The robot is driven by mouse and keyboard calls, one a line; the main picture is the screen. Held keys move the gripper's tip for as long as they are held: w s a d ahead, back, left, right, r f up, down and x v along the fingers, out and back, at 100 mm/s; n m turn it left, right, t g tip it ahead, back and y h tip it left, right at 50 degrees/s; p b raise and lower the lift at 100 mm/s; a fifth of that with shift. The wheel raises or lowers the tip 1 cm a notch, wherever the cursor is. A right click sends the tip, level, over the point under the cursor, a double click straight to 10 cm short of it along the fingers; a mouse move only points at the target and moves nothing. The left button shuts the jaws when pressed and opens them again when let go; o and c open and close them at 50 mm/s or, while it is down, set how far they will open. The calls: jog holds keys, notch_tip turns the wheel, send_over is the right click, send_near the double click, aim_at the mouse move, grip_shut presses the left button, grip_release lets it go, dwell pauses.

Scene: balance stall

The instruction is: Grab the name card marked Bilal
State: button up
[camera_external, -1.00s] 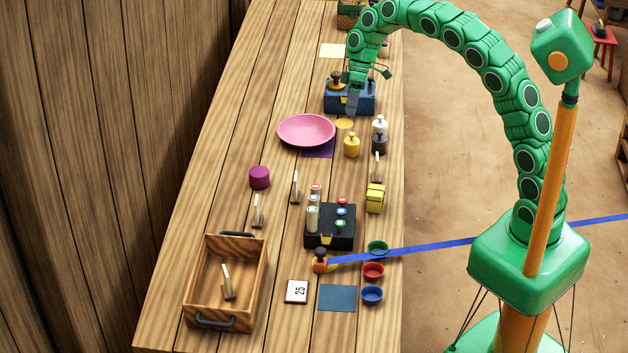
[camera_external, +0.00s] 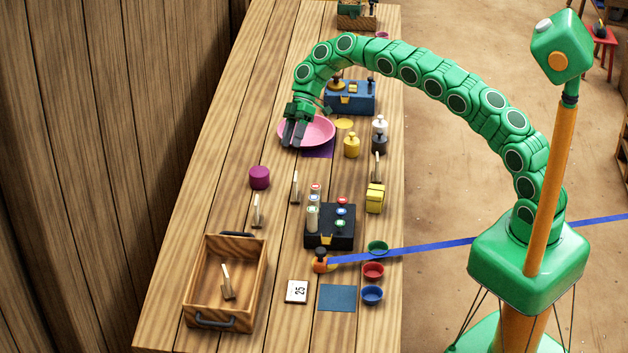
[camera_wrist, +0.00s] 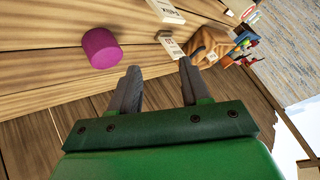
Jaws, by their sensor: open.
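Several small upright name cards stand on the wooden table. In the external view, one card (camera_external: 295,187) is left of the black rack, a second (camera_external: 258,211) is nearer the tray, and a third (camera_external: 227,283) is inside the wooden tray. Another thin card-like piece (camera_external: 377,167) stands at the yellow block. Two cards (camera_wrist: 166,11) (camera_wrist: 172,46) show in the wrist view with dark lettering; I cannot surely read Bilal on any. My gripper (camera_external: 293,137) is open and empty, over the left side of the pink plate (camera_external: 318,131). Its fingers (camera_wrist: 158,75) point toward the cards.
A purple cylinder (camera_external: 259,177) stands near the cards; it also shows in the wrist view (camera_wrist: 101,47). The black rack (camera_external: 330,237) with colored-top pieces, the wooden tray (camera_external: 262,262), small bowls and weights crowd the table. The left table strip is bare.

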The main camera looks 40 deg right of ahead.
aim_at(257, 211)
jog(key=a+f+n+g+y, duration=0.1)
jog(key=a+f+n, duration=0.1)
jog(key=a, duration=0.2)
jog(key=s+a+f+n+g+y, duration=0.1)
jog(key=a+f+n, duration=0.1)
jog(key=a+n, duration=0.1)
jog(key=s+a+f+n+g+y, duration=0.1)
jog(key=a+f+n, duration=0.1)
jog(key=a, duration=0.3)
jog(key=shift+f+n+y, duration=0.3)
jog(key=shift+f, duration=0.15)
jog(key=shift+s+a+f+n+g, duration=0.1)
jog(key=shift+s+a+n+g, duration=0.2)
jog(key=shift+a+n+g, duration=0.1)
jog(key=shift+s+a+f, duration=0.1)
jog(key=shift+s+a, duration=0.2)
jog(key=shift+a, duration=0.15)
jog(key=shift+x, duration=3.3)
jog(key=shift+s+d+f, duration=0.15)
jog(key=shift+d, duration=0.05)
jog(key=shift+c, duration=0.5)
grip_shut()
